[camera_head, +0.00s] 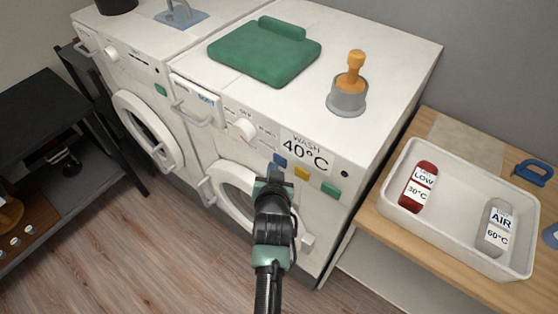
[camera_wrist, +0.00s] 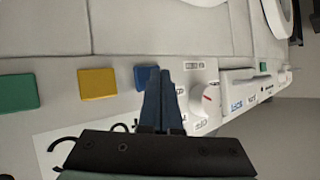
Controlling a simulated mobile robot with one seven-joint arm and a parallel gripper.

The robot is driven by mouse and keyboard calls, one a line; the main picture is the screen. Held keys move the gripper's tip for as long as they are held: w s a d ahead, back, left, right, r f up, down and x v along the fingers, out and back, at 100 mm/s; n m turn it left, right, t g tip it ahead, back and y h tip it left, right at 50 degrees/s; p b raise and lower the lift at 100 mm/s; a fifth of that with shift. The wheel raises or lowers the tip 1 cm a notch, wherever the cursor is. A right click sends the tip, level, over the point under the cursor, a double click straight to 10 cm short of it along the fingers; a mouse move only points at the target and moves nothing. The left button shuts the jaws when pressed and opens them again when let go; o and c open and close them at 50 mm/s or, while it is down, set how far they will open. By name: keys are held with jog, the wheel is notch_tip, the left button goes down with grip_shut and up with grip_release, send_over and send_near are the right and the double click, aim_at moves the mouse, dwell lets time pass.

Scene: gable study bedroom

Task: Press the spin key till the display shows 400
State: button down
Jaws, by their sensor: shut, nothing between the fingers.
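The right-hand washing machine (camera_head: 300,80) has a front display (camera_head: 306,151) that reads "WASH 40°C". Below it sit a blue key (camera_head: 280,160), a yellow key (camera_head: 302,173) and a green key (camera_head: 331,189). I cannot read which one is the spin key. My gripper (camera_head: 273,176) is shut and empty, its fingertips just below the blue key. In the wrist view the fingertips (camera_wrist: 161,74) partly overlap the blue key (camera_wrist: 143,76); I cannot tell if they touch it. The yellow key (camera_wrist: 99,84) and green key (camera_wrist: 19,93) show clear; the display is mostly hidden there.
A dial (camera_head: 243,128) and a drawer (camera_head: 196,98) are left of the display. The round door (camera_head: 228,190) is below. A folded green towel (camera_head: 265,52) and a grey pot with an orange tool (camera_head: 348,97) stand on top. A white tray (camera_head: 455,238) holds two bottles at right.

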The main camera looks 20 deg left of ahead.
jog(key=shift+w+d, duration=0.15)
jog(key=shift+w, duration=0.25)
dwell(0.5)
jog(key=shift+s, duration=0.1)
jog(key=shift+s+a+p, duration=0.3)
jog(key=shift+s, duration=0.4)
jog(key=shift+s+a+p, duration=0.3)
jog(key=shift+s+p, duration=0.1)
jog(key=shift+s, duration=0.4)
jog(key=shift+s+a+p, duration=0.25)
jog(key=shift+s+p, duration=0.2)
jog(key=shift+s, duration=0.3)
jog(key=shift+s+a+p, duration=0.3)
jog(key=shift+s+p, duration=0.1)
jog(key=shift+s, duration=0.4)
jog(key=shift+w+r, duration=0.1)
